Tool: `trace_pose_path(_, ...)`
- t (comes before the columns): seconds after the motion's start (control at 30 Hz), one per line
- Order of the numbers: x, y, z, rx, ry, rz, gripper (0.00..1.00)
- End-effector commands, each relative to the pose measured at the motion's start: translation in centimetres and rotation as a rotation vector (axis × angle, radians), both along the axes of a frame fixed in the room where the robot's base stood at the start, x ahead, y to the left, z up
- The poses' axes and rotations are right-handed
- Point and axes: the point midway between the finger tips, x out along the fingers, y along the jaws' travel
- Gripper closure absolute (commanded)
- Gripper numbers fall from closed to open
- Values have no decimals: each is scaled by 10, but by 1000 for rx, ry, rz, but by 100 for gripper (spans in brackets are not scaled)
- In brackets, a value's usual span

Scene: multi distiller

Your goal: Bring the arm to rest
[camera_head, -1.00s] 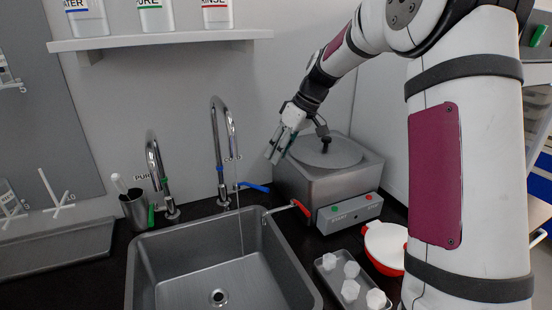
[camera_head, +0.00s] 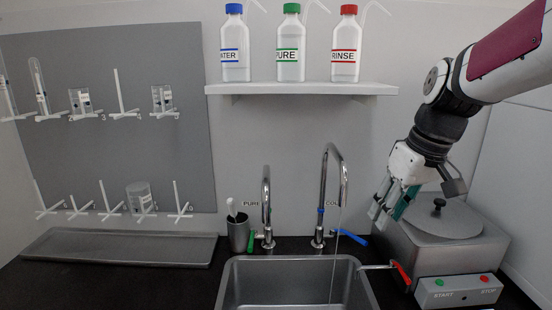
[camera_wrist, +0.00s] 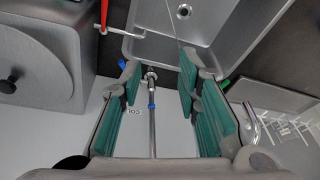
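My gripper (camera_head: 388,203) hangs at the right in the head view, in front of the wall, just left of the distiller's lid. In the wrist view its teal-padded fingers (camera_wrist: 158,80) stand wide apart with nothing held between them. The cold tap (camera_wrist: 152,110) shows in the gap between the fingers, farther off. In the head view my arm comes in from the upper right, bent downward at the wrist. The distiller (camera_head: 440,250) is a steel box with a round, black-knobbed lid (camera_head: 445,218).
A steel sink (camera_head: 295,275) lies below two taps; a thin stream falls from the cold tap (camera_head: 333,165). A shelf (camera_head: 300,89) holds three wash bottles. A pegboard (camera_head: 110,150) with glassware and a tray (camera_head: 120,248) are at left. A cup (camera_head: 238,235) stands by the pure tap.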

Motion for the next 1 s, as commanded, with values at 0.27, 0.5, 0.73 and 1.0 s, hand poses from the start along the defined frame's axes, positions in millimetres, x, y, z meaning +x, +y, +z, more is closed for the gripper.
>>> trace_pose_path(0.27,-113,21,23,-62,-38,-146,69)
trace_pose_path(0.5,-196,25,15,-64,-82,-266,69)
trace_pose_path(0.73,-232,23,2,-52,-105,-328,69)
trace_pose_path(1.0,-236,23,-1,-49,-108,-337,69)
